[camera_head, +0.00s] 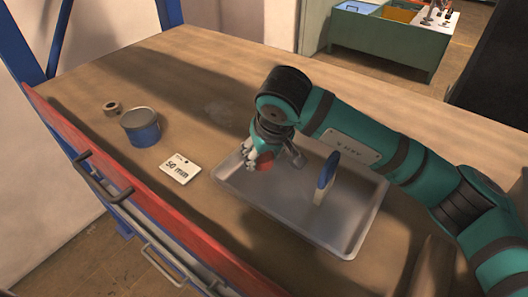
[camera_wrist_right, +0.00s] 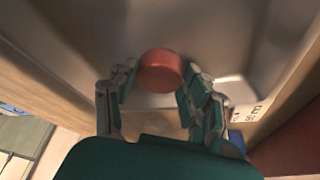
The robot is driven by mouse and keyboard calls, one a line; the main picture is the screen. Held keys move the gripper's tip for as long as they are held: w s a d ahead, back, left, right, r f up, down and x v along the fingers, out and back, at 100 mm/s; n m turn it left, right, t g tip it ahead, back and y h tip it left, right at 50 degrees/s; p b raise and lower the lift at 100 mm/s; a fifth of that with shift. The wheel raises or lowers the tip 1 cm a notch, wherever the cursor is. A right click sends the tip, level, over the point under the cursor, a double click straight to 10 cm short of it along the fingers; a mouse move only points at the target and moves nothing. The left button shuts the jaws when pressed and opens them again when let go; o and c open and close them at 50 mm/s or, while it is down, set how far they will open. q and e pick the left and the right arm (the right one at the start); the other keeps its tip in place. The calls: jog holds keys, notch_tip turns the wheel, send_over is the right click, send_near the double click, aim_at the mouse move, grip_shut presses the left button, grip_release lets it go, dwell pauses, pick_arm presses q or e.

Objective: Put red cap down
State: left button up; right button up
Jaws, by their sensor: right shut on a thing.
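The red cap (camera_wrist_right: 160,70) is between the fingertips of my right gripper (camera_wrist_right: 158,85) in the right wrist view. In the head view the red cap (camera_head: 294,160) shows partly behind my right gripper (camera_head: 268,163). My right gripper is shut on the cap over the left end of the grey metal tray (camera_head: 345,245). I cannot tell whether the cap touches the tray. My left gripper is not in view.
A blue tin (camera_head: 141,127), a small ring-shaped roll (camera_head: 111,108) and a "50 mm" card (camera_head: 180,169) lie left of the tray.

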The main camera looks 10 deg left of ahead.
jog(key=shift+f, duration=0.1)
jog(key=o, duration=0.5)
jog(key=shift+o, duration=0.2)
jog(key=shift+r, duration=0.25)
jog(key=shift+s+d+r, duration=0.1)
jog(key=shift+r, duration=0.25)
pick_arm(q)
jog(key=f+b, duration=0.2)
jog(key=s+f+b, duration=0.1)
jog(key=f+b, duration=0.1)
pick_arm(e)
jog(key=v, duration=1.1)
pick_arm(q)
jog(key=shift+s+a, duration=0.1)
